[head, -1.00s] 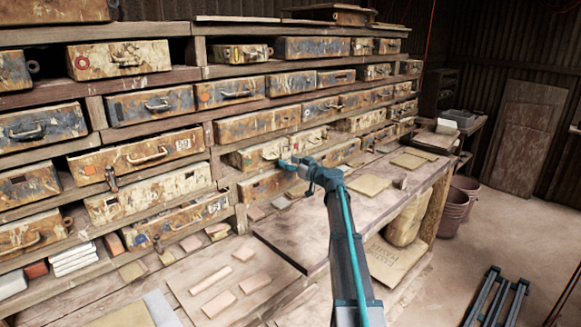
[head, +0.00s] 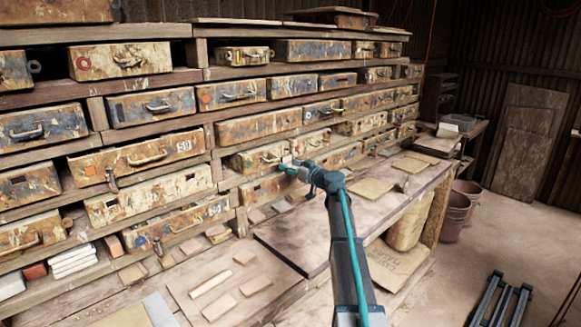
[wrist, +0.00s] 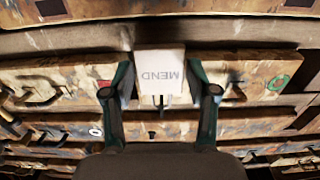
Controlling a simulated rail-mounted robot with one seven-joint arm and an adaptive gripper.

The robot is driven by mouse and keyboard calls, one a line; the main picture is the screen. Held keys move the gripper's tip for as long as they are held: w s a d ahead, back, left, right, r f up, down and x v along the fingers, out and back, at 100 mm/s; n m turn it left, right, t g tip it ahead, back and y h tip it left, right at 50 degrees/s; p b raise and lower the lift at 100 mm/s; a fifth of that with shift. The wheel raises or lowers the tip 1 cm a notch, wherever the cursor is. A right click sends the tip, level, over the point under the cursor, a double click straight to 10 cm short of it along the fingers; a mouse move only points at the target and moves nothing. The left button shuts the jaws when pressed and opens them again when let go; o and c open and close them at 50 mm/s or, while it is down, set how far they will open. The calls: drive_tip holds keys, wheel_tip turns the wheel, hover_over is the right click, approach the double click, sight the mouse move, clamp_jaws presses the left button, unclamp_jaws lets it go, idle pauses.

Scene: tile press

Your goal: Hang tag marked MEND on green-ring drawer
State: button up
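The white tag marked MEND (wrist: 160,72) shows upside down in the wrist view, between the two fingers of my gripper (wrist: 160,90). The fingers press against its side edges, and a thin dark piece hangs below it in the picture. The green-ring drawer shows its green ring (wrist: 279,82) at the right of the wrist view, on a worn, rusty cream front. The tag is in front of the drawer row, to the left of the ring in that view; contact cannot be told. In the head view my gripper (head: 290,166) is close to the lower drawers at the centre.
A red mark (wrist: 103,85) shows left of the tag in the wrist view. Shelves of worn drawers fill the wall. Below, a wooden bench (head: 300,228) carries flat tiles. Buckets (head: 455,212) stand on the floor at the right.

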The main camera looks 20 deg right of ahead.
drive_tip(key=o, duration=0.3)
